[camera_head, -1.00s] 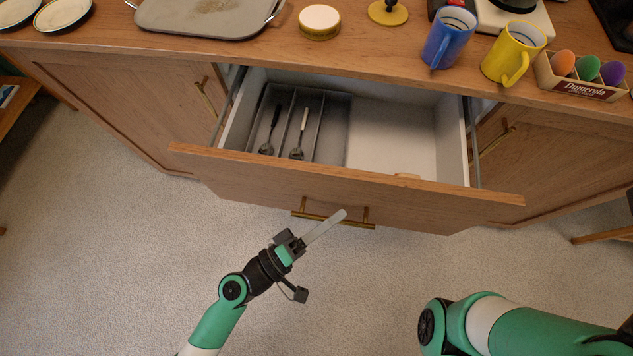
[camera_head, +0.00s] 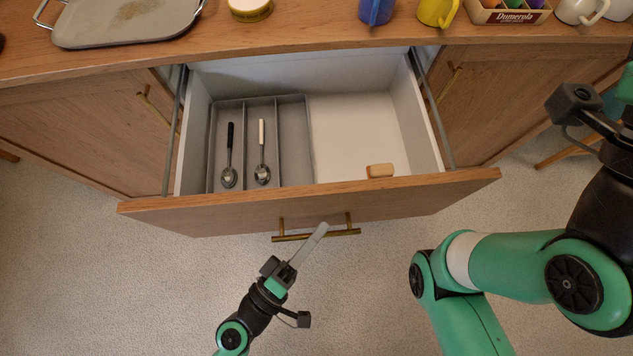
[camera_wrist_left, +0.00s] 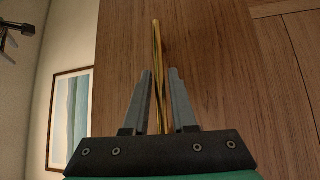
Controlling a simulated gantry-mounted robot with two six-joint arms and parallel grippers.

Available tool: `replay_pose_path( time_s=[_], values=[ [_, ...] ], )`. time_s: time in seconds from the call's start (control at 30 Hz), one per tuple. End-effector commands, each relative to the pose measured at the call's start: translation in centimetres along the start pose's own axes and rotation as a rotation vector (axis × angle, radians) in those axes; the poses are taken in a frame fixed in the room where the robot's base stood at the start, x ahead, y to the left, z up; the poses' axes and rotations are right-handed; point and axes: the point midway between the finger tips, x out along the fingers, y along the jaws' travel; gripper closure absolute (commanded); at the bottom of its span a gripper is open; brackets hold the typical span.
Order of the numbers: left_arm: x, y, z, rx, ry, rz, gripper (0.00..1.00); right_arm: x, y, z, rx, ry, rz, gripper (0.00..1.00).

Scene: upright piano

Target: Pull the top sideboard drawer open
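The top sideboard drawer (camera_head: 200,212) stands pulled well out. Its wooden front carries a brass bar handle (camera_head: 345,232), which also shows in the left wrist view (camera_wrist_left: 157,45). My left gripper (camera_head: 310,242) is at the handle, coming from below and in front. In the left wrist view its two grey fingers (camera_wrist_left: 160,85) stand apart, one on each side of the bar, with a gap visible. The body of my right gripper (camera_head: 622,88) is at the right edge; its fingers are out of frame.
Inside the drawer are a grey cutlery tray (camera_head: 294,140), a black-handled spoon (camera_head: 229,160), a white-handled spoon (camera_head: 262,155) and a small tan block (camera_head: 380,170). The countertop (camera_head: 310,32) holds a serving tray, mugs and a box. Carpet in front is clear.

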Motion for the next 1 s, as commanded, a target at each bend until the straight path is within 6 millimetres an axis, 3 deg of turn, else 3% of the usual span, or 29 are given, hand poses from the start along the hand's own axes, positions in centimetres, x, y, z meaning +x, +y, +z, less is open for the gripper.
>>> replay_pose_path(
  time_s=[0.1,0.7,0.87,1.0],
  values=[
    [0.0,0.0,0.0,0.000,0.000,0.000,0.55,0.0,0.0,0.0,0.000,0.000,0.000,0.40],
    [-0.3,-0.1,0.0,0.000,0.001,-0.001,0.55,-0.1,0.0,0.1,0.000,0.000,0.000,0.40],
    [-2.4,-0.4,-0.1,0.000,0.004,-0.004,0.55,-0.8,0.0,0.7,0.000,0.000,0.000,0.40],
    [-6.0,-0.7,-0.1,-0.002,0.009,-0.007,0.55,-1.6,0.0,1.5,0.000,0.000,0.000,0.40]
  ],
)
